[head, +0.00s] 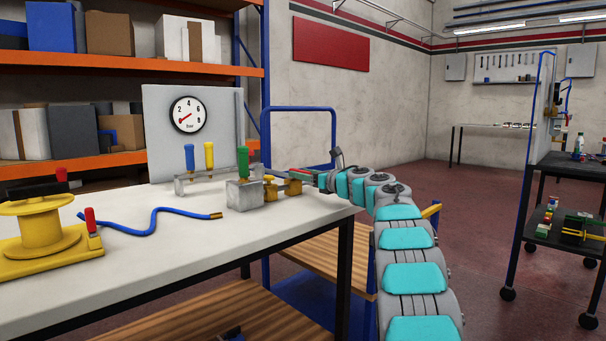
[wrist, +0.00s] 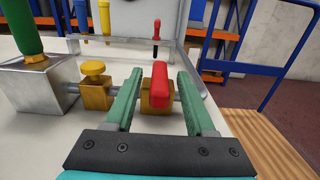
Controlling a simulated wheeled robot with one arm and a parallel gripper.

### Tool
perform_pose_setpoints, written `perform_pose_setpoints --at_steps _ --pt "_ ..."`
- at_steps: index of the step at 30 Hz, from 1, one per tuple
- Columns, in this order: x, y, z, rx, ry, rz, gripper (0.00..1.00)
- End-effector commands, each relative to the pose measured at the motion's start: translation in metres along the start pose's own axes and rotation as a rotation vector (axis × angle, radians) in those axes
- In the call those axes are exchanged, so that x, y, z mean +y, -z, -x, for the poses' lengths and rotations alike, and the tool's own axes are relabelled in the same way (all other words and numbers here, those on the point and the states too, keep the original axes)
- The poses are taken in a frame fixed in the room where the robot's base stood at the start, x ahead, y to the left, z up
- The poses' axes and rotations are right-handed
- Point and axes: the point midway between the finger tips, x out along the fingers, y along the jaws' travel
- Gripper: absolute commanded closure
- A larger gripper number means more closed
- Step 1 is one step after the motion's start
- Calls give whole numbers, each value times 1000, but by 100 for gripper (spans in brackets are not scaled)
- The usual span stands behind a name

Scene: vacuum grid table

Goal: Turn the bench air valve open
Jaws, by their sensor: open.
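The air valve appears to be the brass block with a red handle (wrist: 160,83) on the pipe along the bench. In the wrist view the handle's broad end points toward me. My gripper (wrist: 157,77) is open, with one green finger on each side of the red handle and a visible gap on both sides. In the head view my gripper (head: 300,174) is at the bench's right end, hiding much of the valve. The pressure gauge (head: 188,115) on the grey panel has its red needle near the low end.
Left of the valve are a brass knob (wrist: 93,69) and a metal block (head: 244,194) with a green handle. Blue (head: 189,157) and yellow (head: 209,155) handles stand behind. A blue hose (head: 150,230) and yellow reel (head: 40,228) lie left. A blue-framed cart (head: 300,108) stands beyond the bench (head: 200,260).

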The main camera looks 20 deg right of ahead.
Motion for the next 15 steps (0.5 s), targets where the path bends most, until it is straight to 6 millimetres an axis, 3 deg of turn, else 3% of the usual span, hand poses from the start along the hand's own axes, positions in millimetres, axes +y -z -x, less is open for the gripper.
perform_pose_setpoints --at_steps 4,15 --pt "0 0 0 0 0 0 47" --pt "0 0 0 -1 0 0 89"
